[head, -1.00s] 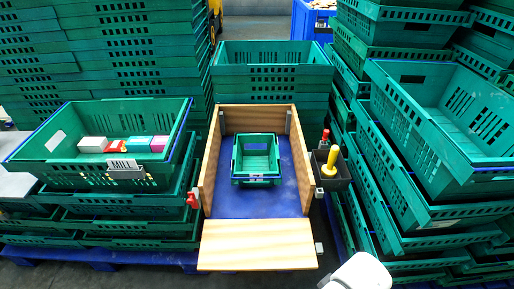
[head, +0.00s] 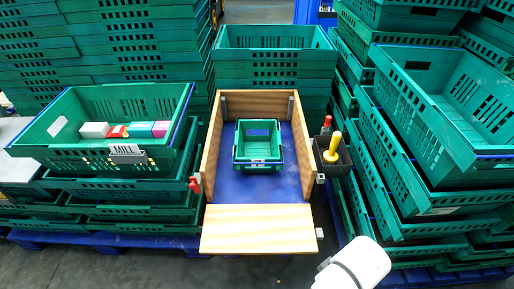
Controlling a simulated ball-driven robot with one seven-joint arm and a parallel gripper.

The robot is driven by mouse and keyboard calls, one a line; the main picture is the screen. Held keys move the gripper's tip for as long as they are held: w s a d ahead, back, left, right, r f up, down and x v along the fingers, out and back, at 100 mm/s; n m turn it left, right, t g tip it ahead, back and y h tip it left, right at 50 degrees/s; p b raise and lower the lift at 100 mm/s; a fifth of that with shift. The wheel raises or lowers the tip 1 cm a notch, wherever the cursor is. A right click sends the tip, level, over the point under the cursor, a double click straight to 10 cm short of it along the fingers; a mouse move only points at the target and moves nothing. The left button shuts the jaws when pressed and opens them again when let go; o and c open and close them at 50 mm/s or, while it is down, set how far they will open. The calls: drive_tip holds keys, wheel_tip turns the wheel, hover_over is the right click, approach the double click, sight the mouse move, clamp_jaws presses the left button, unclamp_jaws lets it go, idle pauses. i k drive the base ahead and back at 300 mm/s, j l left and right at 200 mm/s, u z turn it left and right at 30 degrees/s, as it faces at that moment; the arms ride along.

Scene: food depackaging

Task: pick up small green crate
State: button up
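The small green crate (head: 258,160) stands upright and looks empty on the blue floor (head: 240,188) of a wooden box, toward its back. The box has wooden side walls and a wooden front flap (head: 258,229) lying folded down. A white rounded part of my own arm shows at the bottom right, well apart from the crate. My gripper's fingers are not in view.
Tall green crate stacks (head: 425,215) crowd the right side. A black holder (head: 345,160) with yellow- and red-handled tools is on the box's right wall. Floor in front is clear.

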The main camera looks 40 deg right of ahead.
sight(255, 149)
drive_tip(key=i, duration=0.95)
drive_tip(key=i+j+z, duration=0.15)
drive_tip(key=i, duration=0.8)
